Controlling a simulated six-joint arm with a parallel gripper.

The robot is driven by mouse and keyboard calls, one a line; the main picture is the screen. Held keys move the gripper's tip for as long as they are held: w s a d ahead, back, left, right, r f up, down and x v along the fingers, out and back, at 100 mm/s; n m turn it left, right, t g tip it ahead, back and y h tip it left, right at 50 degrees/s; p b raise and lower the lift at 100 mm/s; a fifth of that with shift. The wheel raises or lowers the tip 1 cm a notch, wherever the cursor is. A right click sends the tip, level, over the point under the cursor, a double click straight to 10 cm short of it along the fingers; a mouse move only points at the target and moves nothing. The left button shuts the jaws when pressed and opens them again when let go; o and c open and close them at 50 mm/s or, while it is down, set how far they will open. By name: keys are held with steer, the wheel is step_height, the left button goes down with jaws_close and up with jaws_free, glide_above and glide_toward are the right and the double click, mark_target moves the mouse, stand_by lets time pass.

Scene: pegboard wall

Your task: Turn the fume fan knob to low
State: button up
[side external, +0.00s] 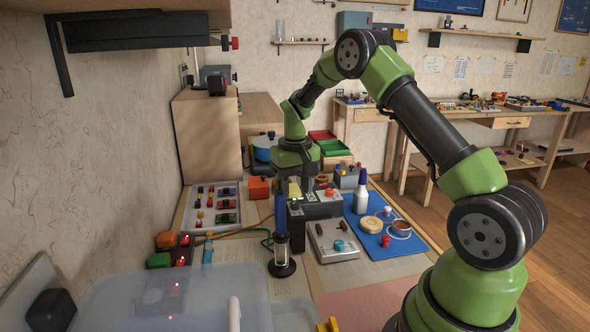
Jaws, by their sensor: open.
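My gripper (293,188) points down over the middle of the cluttered bench, above the dark and grey devices there. It is open, and its fingertips are small and partly hidden among the things behind and below. No label for the fume fan can be read. Several knobs are in view. A red knob (235,43) sticks out from the end of the dark overhead unit (135,30) at upper left. A teal knob (339,245) sits on a light grey box (333,240) in front of my gripper. Neither knob's setting can be read, and my gripper is apart from both.
A clear plastic lid or bin (170,300) fills the front left. A dark lamp-like stand (282,262) stands close in front of my gripper. A white bottle (361,193) and a blue mat (385,248) with small items are at right. A wooden cabinet (207,140) stands behind left.

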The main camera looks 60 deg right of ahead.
mark_target(295, 202)
step_height(295, 202, up, 7)
stand_by(0.3)
steer(key=s+a+r+t, duration=0.2)
steer(key=s+a+r, duration=0.1)
steer(key=a+r, duration=0.45)
steer(key=s+a+r+n+t+y, duration=0.1)
steer(key=s+a+r+t, duration=0.1)
steer(key=s+a, duration=0.3)
steer(key=s+a+r+n+t+y, duration=0.1)
steer(key=s+a, duration=0.4)
steer(key=s, duration=0.7)
steer(key=shift+s+a+r+t, duration=0.25)
steer(key=shift+s+r+t, duration=0.15)
steer(key=shift+t, duration=0.7)
